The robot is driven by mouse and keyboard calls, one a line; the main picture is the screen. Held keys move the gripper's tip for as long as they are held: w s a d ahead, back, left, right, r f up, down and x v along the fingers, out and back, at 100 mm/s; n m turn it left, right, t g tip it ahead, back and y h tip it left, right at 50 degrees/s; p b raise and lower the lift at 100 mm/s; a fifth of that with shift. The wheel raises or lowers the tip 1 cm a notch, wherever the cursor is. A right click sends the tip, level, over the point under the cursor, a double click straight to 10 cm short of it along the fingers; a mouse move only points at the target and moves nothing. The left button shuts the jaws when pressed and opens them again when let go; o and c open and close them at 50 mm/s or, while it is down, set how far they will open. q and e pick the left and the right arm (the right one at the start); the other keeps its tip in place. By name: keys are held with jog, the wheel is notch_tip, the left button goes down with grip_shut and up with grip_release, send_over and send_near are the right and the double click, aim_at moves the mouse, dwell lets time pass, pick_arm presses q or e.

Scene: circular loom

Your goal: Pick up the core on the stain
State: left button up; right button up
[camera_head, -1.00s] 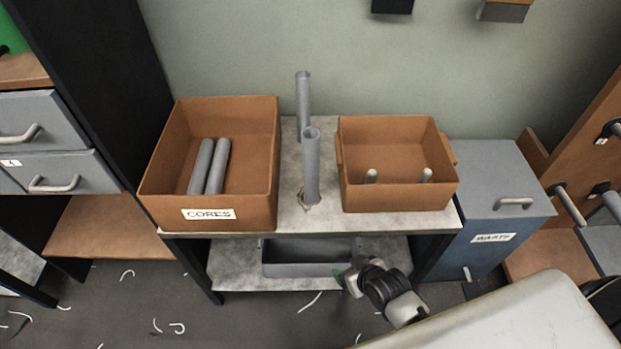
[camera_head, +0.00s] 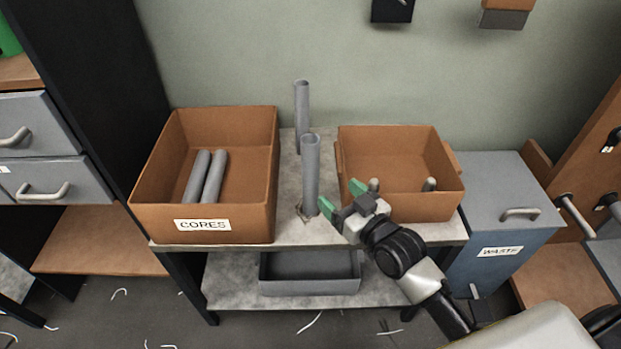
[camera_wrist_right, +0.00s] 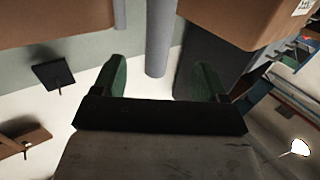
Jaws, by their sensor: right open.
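Two grey cores stand upright on the table between two brown boxes. The front core (camera_head: 310,170) stands on a brownish stain (camera_head: 306,216), which shows only around its foot. The back core (camera_head: 302,112) stands behind it, near the wall. My right gripper (camera_head: 341,195) has green fingertips and is open and empty, just right of the front core's lower part. In the right wrist view a grey core (camera_wrist_right: 159,40) lies between and beyond the open green fingers (camera_wrist_right: 158,82), not touching them. My left gripper is not in view.
The box labelled CORES (camera_head: 225,224) at left holds two lying cores. A grey tray (camera_head: 310,285) is on the lower shelf. A blue-grey WASTE bin (camera_head: 500,190) stands at right.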

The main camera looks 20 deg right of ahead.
jog(key=x, duration=0.4)
jog(key=r+x, duration=0.1)
jog(key=x, duration=0.1)
jog(key=shift+w+d, duration=0.1)
jog(key=shift+d, duration=0.15)
jog(key=x, duration=0.5)
jog(key=shift+a+r+b, duration=0.2)
jog(key=shift+r+b, duration=0.05)
jog(key=shift+b, duration=0.1)
jog(key=c, duration=1.3)
jog(key=shift+o, duration=0.2)
jog(key=shift+r, duration=0.2)
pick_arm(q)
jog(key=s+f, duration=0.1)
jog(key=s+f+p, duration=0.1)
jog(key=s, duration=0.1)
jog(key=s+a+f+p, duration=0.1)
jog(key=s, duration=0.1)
pick_arm(e)
notch_tip(320, 180, up, 10)
send_over(317, 167)
jog(key=w, duration=0.2)
jog(key=shift+w+a+f, duration=0.1)
jog(key=shift+a, duration=0.3)
